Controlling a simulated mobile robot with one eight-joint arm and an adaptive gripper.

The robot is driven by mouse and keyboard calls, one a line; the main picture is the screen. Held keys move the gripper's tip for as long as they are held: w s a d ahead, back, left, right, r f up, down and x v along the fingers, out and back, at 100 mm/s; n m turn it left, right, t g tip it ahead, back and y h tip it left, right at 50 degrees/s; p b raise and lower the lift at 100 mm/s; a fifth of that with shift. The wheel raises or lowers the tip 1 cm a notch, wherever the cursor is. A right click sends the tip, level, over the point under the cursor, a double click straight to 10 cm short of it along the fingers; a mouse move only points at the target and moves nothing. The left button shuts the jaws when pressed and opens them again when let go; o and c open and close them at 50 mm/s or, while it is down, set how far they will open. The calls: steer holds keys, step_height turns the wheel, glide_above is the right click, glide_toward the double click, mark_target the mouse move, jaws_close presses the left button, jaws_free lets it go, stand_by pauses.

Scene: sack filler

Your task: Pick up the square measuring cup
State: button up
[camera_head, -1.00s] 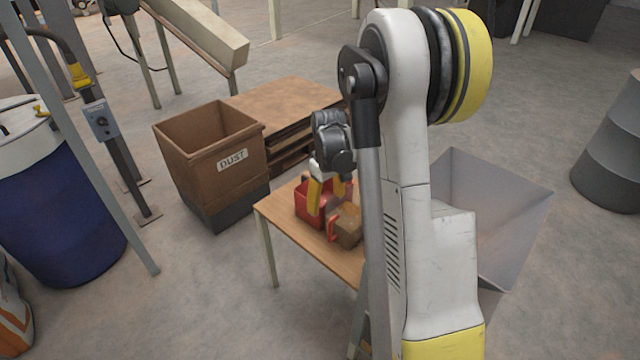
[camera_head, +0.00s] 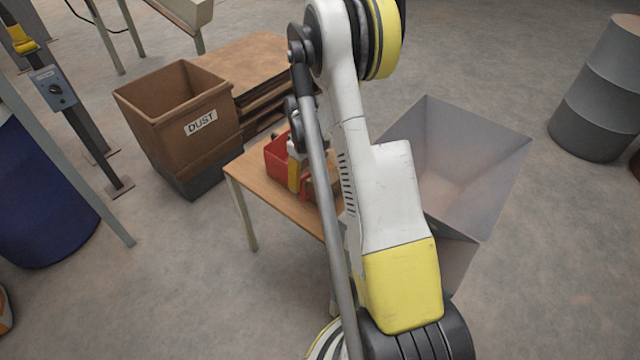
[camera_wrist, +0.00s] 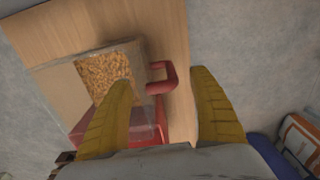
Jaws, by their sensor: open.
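The square measuring cup is a clear-walled box holding tan grain, with a red handle on one side. In the wrist view the cup (camera_wrist: 62,98) is at upper left, and its handle (camera_wrist: 162,78) points right. My gripper (camera_wrist: 162,80) is open. The handle shows between the two yellow fingers; the left finger overlaps the cup's grain-side edge. I cannot tell whether the fingers touch it or how far above it they are. In the head view my gripper (camera_head: 298,176) is low over the table, and my arm hides most of the cup.
A red container (camera_head: 276,158) stands beside the cup on the small wooden table (camera_head: 262,199). A brown dust bin (camera_head: 160,118) is left of the table and a metal hopper (camera_head: 470,160) is right of it. The table's near left part is bare.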

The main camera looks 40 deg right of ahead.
steer(key=shift+f, duration=0.75)
steer(key=shift+r, duration=0.1)
jaws_close()
